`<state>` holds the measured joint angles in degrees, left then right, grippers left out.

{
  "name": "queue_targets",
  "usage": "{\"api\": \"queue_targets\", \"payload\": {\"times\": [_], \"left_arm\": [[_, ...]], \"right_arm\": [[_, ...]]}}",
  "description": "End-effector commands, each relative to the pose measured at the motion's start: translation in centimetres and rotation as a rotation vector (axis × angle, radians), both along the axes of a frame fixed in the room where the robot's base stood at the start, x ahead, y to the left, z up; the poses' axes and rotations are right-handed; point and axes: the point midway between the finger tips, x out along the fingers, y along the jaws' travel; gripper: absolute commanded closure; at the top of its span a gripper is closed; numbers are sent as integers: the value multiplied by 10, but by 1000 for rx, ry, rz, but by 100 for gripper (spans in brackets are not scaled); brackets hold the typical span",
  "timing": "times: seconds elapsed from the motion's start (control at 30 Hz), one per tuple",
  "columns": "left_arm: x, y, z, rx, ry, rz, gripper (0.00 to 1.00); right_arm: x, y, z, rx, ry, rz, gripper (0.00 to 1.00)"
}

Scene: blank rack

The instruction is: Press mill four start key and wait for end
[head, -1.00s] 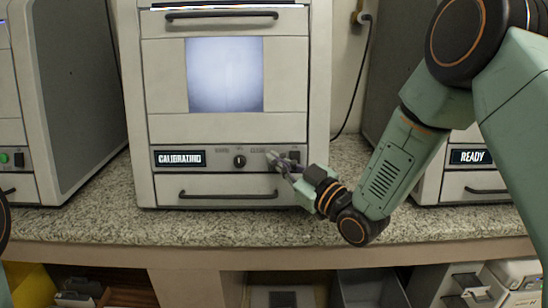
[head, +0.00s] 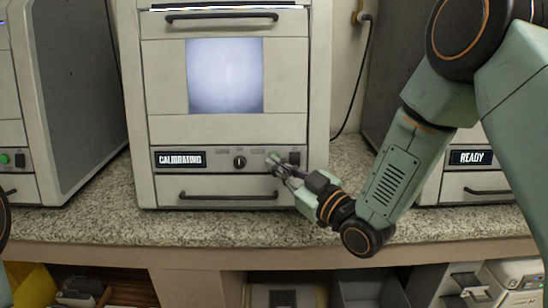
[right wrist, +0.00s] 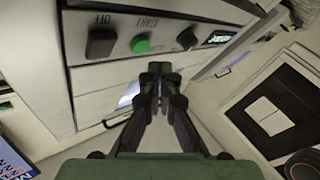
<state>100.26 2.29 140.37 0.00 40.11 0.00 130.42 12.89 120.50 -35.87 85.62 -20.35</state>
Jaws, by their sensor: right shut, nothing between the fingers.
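The middle mill (head: 225,130) has a lit pale window and a display (head: 181,159) that reads CALIBRATING. Its green start key (head: 274,158) sits on the control strip between a knob (head: 239,161) and a dark switch (head: 294,158). The green key also shows in the right wrist view (right wrist: 140,44), under the word START. My right gripper (head: 281,172) is shut and empty, just below the key in the picture. In the right wrist view its fingertips (right wrist: 160,70) appear apart from the key. My left gripper is not in view. No mill number is readable.
Another machine at right has a display (head: 471,157) that reads READY. A machine at left has a green key (head: 4,158). The speckled counter (head: 240,225) is clear in front of the middle mill. Bins (head: 370,288) and other items sit below the counter.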

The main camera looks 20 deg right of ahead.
Motion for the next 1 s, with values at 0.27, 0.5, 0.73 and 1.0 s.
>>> {"api": "queue_targets", "payload": {"times": [0.27,0.5,0.73,1.0], "left_arm": [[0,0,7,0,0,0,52],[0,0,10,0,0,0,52],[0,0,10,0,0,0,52],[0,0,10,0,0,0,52]], "right_arm": [[-23,7,7,0,0,0,100],[-37,11,10,-1,0,0,100],[-37,11,9,-1,0,0,100],[-37,11,9,0,0,0,100]]}}
